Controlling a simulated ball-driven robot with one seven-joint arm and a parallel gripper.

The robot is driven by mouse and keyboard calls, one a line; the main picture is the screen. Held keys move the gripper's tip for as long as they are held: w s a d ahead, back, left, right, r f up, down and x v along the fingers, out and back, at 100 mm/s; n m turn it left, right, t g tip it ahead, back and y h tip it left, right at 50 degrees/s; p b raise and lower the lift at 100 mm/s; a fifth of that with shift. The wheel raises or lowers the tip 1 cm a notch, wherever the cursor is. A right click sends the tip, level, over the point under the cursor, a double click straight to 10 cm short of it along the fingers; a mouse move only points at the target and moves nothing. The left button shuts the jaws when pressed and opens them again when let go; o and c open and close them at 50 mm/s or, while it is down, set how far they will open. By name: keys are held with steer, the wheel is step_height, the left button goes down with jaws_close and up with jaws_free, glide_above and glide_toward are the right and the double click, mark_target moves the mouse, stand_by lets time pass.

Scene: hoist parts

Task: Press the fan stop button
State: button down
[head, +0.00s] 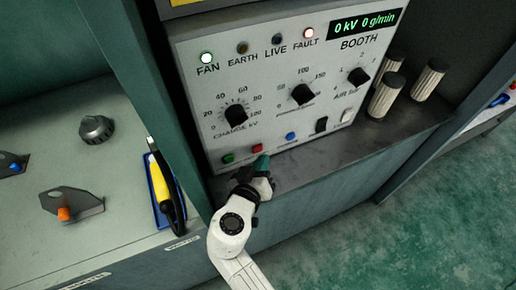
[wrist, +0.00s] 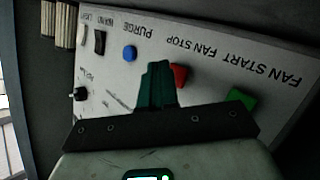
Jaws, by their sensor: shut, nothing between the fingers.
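The red fan stop button (head: 257,148) is on the lower front of the booth control panel (head: 215,142), between the green fan start button (head: 228,158) and the blue purge button (head: 290,136). In the wrist view the red button (wrist: 180,74) shows just right of my fingers, which hide part of its left side. My gripper (head: 262,162) is shut and empty, its teal fingertips (wrist: 157,66) pointing at the panel close to the red button. I cannot tell whether they touch it. The FAN lamp (head: 206,58) glows green.
The FAULT lamp (head: 308,33) is lit pale pink. The display (head: 365,23) reads 0 kV 0 g/min. Black knobs (head: 236,115) sit above the buttons. Several ribbed cylinders (head: 387,95) stand right of the panel. A yellow-and-black tool (head: 165,190) lies in a blue tray on the left bench.

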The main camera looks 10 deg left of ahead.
steer(key=shift+w+a+b, duration=0.1)
steer(key=shift+w+b, duration=0.05)
steer(key=shift+b, duration=0.15)
steer(key=shift+w+a, duration=0.15)
steer(key=shift+w, duration=0.05)
steer(key=shift+w+a+b, duration=0.2)
steer(key=shift+w+b, duration=0.15)
steer(key=shift+b, duration=0.2)
stand_by(0.7)
steer(key=shift+s+d, duration=0.1)
steer(key=shift+s, duration=0.05)
steer(key=shift+s+d, duration=0.4)
steer(key=shift+s, duration=0.15)
steer(key=shift+s+d+p, duration=0.2)
steer(key=shift+s+d, duration=0.5)
steer(key=shift+s, duration=0.35)
steer(key=shift+s+d+p, duration=0.2)
steer(key=shift+s+d, duration=0.5)
steer(key=shift+s, duration=0.3)
